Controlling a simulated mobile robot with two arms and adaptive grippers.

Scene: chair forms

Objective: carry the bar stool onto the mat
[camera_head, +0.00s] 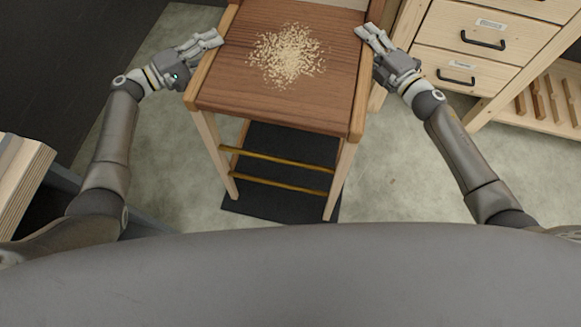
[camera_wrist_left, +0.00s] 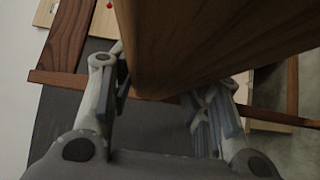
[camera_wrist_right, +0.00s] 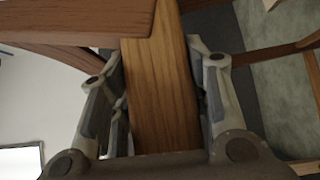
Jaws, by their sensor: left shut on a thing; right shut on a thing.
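The bar stool (camera_head: 215,93) stands in front of me, with a brown wooden seat, pale legs and brass-coloured crossbars. A scatter of pale flakes lies on its seat. The dark mat (camera_head: 262,209) is on the floor and shows beneath and between the stool's legs. My left gripper (camera_head: 210,40) is at the seat's left side, and in the left wrist view its fingers (camera_wrist_left: 160,105) are around a wooden edge. My right gripper (camera_head: 370,38) is at the seat's right side, and in the right wrist view its fingers (camera_wrist_right: 158,90) close around a wooden bar. Whether the feet touch the mat is unclear.
A wooden drawer cabinet (camera_head: 455,68) with dark handles stands at the right, beside a low slatted shelf (camera_head: 540,105). Stacked pale boards (camera_head: 22,180) are at the left edge. Grey floor (camera_head: 390,180) is open on the right of the stool.

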